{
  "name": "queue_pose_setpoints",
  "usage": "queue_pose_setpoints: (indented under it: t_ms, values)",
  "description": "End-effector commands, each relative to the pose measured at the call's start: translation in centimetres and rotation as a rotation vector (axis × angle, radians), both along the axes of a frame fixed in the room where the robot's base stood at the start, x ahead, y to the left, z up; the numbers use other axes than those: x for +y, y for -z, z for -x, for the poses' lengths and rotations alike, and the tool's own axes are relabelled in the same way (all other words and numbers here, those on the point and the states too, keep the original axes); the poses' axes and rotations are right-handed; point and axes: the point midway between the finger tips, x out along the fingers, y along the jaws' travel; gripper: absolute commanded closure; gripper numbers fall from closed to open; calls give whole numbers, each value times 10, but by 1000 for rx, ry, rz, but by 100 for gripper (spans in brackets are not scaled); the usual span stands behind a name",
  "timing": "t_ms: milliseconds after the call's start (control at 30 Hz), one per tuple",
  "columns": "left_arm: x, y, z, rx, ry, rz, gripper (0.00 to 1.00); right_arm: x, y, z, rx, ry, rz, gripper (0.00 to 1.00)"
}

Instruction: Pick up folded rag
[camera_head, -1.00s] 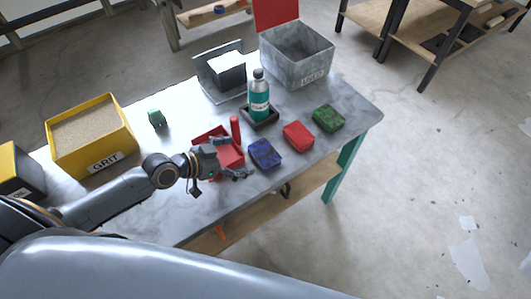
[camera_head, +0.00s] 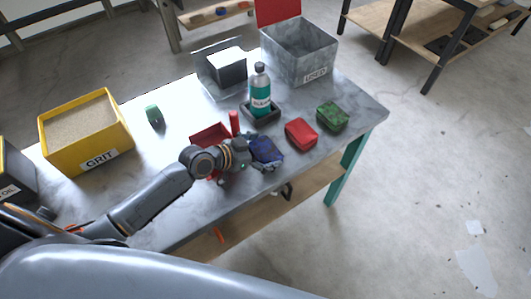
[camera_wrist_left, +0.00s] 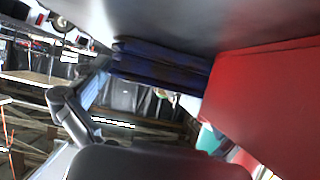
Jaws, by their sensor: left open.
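Three folded rags lie in a row on the grey table: a dark blue one (camera_head: 268,149), a red one (camera_head: 301,134) and a green one (camera_head: 332,116). My left gripper (camera_head: 259,153) is open at the near-left side of the blue rag, its fingers low near the tabletop. In the left wrist view, the layered blue rag (camera_wrist_left: 160,64) shows ahead, with a dark finger (camera_wrist_left: 70,112) to its left. Whether the fingers touch the rag I cannot tell. My right gripper is not in view.
A red tray (camera_head: 209,134) with an upright red cylinder (camera_head: 234,122) stands just behind my left gripper. A teal bottle (camera_head: 260,88) stands in a black holder. The grey USED bin (camera_head: 316,74) is at the back; the yellow GRIT box (camera_head: 73,165) is at the left.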

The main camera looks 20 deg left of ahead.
Motion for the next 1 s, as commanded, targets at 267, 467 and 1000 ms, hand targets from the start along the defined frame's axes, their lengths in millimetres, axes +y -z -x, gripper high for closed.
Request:
queue_pose_setpoints:
  t_ms: [267,467,1000]
  values:
    - [0,0,0,0,0,0,37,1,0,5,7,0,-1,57]
    - [0,-1,0,0,0,0,38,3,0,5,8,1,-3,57]
    - [0,-89,0,-5,2,-1,38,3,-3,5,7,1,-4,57]
